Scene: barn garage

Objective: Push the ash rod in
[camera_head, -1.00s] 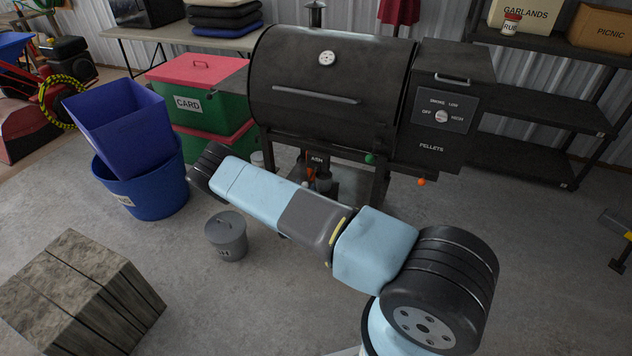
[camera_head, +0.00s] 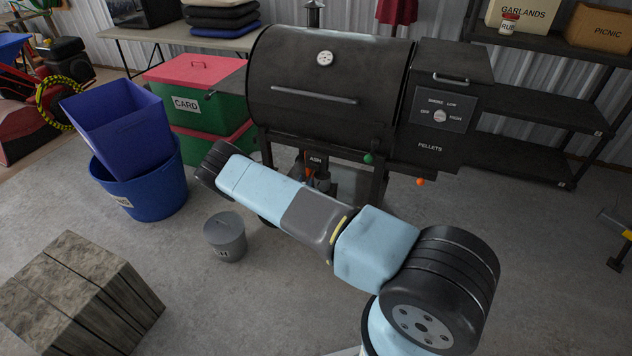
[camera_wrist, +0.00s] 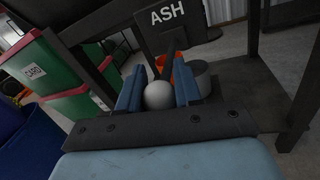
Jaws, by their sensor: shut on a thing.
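The ash rod (camera_wrist: 168,68) is a dark bar under the grill, below a plate lettered ASH (camera_wrist: 167,17). A pale grey ball knob (camera_wrist: 158,95) sits at its near end. My gripper (camera_wrist: 160,81) has its two blue fingers on either side of the knob, shut on it. In the head view the ASH plate (camera_head: 315,159) shows under the black pellet grill (camera_head: 325,90). My arm crosses in front there and hides the gripper and knob. How far the rod stands out cannot be told.
Below the grill an orange thing (camera_wrist: 180,66) and a grey cylinder (camera_wrist: 201,77) stand close behind the fingers. A grill leg (camera_head: 377,190) is to the right. A grey lidded pail (camera_head: 225,238) stands on open floor. Blue bins (camera_head: 130,160) and green boxes (camera_head: 205,105) are left.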

